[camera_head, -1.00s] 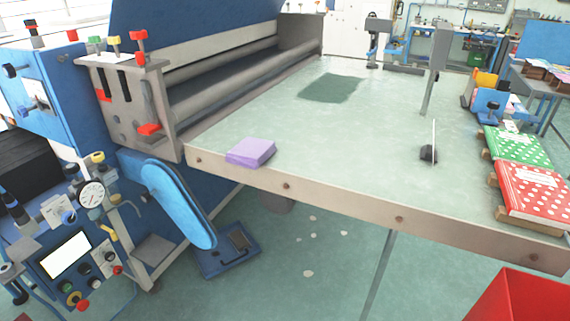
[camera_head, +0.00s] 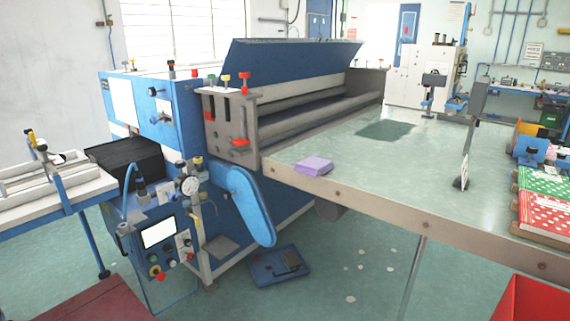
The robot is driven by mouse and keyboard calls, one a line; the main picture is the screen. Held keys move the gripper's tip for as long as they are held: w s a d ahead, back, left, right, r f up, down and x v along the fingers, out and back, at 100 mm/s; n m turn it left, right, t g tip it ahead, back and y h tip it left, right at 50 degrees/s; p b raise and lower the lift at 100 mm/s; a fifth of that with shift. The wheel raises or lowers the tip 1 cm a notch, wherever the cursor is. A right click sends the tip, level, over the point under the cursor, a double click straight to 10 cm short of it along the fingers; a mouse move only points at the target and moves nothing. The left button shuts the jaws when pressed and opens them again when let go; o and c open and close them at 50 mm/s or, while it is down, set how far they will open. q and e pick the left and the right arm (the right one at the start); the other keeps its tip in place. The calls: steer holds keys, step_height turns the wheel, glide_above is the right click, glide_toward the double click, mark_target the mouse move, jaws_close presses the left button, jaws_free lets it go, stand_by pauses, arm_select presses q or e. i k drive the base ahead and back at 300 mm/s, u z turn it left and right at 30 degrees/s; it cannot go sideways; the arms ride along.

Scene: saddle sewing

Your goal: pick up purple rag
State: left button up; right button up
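The purple rag (camera_head: 314,165) is a small, flat, folded block. It lies on the pale green table (camera_head: 370,172) near its front left corner, close to the front edge and beside the blue roller machine. Nothing covers it. Neither of my grippers shows in the head view.
The blue roller machine (camera_head: 165,110) with its control panel stands left of the table. A dark green cloth (camera_head: 387,130) lies farther back. Green (camera_head: 545,183) and red (camera_head: 547,217) spotted stacks lie at the right. A red bin (camera_head: 535,300) is at the lower right. The table middle is mostly clear.

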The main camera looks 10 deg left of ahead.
mark_target(314, 166)
steer(key=u, duration=0.65)
steer(key=i, duration=0.8)
steer(key=u, duration=0.3)
